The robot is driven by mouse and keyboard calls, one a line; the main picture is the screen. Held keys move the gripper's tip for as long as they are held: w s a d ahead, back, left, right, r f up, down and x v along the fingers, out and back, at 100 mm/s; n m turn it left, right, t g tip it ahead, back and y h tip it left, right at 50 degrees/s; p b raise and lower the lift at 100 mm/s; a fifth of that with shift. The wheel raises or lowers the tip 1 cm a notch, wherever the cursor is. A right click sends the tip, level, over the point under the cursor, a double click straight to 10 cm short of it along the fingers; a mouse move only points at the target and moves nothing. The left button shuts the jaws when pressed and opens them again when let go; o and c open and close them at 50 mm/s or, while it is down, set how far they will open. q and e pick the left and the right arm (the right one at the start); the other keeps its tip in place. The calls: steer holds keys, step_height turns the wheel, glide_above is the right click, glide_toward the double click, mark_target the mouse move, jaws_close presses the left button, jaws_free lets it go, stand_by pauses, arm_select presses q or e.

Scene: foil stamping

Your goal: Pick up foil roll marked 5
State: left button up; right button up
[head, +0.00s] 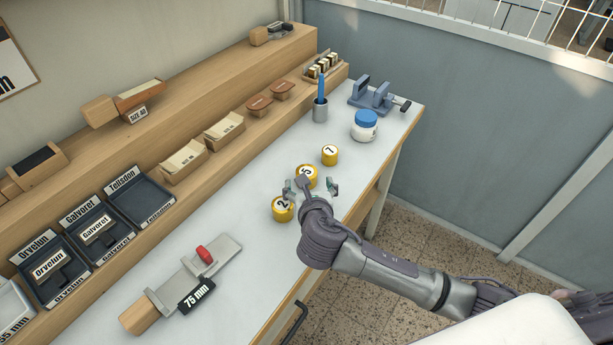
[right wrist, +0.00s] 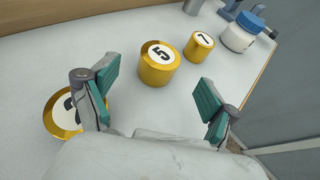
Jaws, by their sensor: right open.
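The gold foil roll marked 5 (head: 308,177) stands upright on the white bench top, between the roll marked 2 (head: 282,209) and the roll marked 7 (head: 329,155). In the right wrist view the 5 roll (right wrist: 158,65) is ahead of and between the fingers of my right gripper (right wrist: 160,93), apart from both. That gripper is open and empty; in the head view (head: 311,189) it hangs over the near side of the 5 roll and partly hides it. The roll marked 2 (right wrist: 64,112) is beside the left finger in the wrist view. My left gripper is not in view.
A blue-lidded jar (head: 364,126), a grey cup with a blue tool (head: 320,108) and a blue clamp-like device (head: 373,97) stand farther back. A 75 mm tool (head: 196,275) lies at the front. Wooden shelves (head: 230,75) line the left. The bench's right edge is close.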

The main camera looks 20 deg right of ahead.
mark_target(307, 173)
steer(key=x, duration=0.5)
steer(key=shift+w, duration=0.1)
steer(key=c, duration=1.2)
steer(key=shift+r, duration=0.1)
steer(key=shift+c, duration=0.4)
steer(key=shift+r, duration=0.15)
